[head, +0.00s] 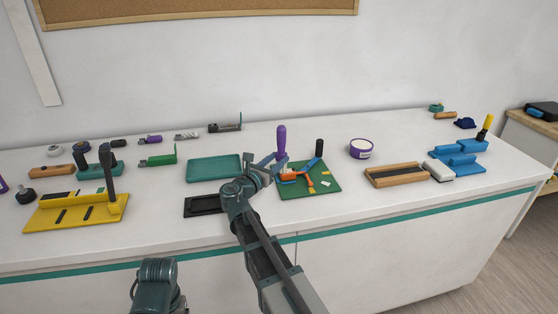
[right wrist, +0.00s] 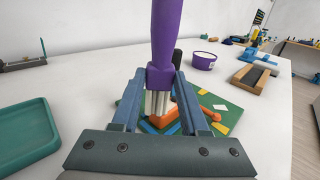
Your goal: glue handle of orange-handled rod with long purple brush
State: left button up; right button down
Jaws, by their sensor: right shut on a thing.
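My right gripper (head: 270,163) is shut on the long purple brush (head: 281,141). The brush stands nearly upright in the jaws, its purple handle (right wrist: 164,35) up and its pale bristles (right wrist: 158,102) down between the fingers in the right wrist view. Below and beyond the bristles is the orange handle (head: 299,178) of the rod, on a green board (head: 323,188). In the right wrist view the orange part (right wrist: 208,115) is partly hidden by my gripper. Whether the bristles touch it, I cannot tell.
A purple tub (head: 361,148) stands right of the board. A teal tray (head: 212,168) and a black tray (head: 203,206) lie to its left. A wooden-framed tray (head: 396,175) is farther right, and a yellow fixture (head: 75,213) is at far left.

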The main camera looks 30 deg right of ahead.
jog(key=shift+w+a+f, duration=0.1)
jog(key=shift+a, duration=0.55)
pick_arm(q)
jog(key=shift+f, duration=0.1)
notch_tip(320, 180, up, 7)
jog(key=p, duration=0.7)
pick_arm(e)
notch_tip(320, 180, up, 7)
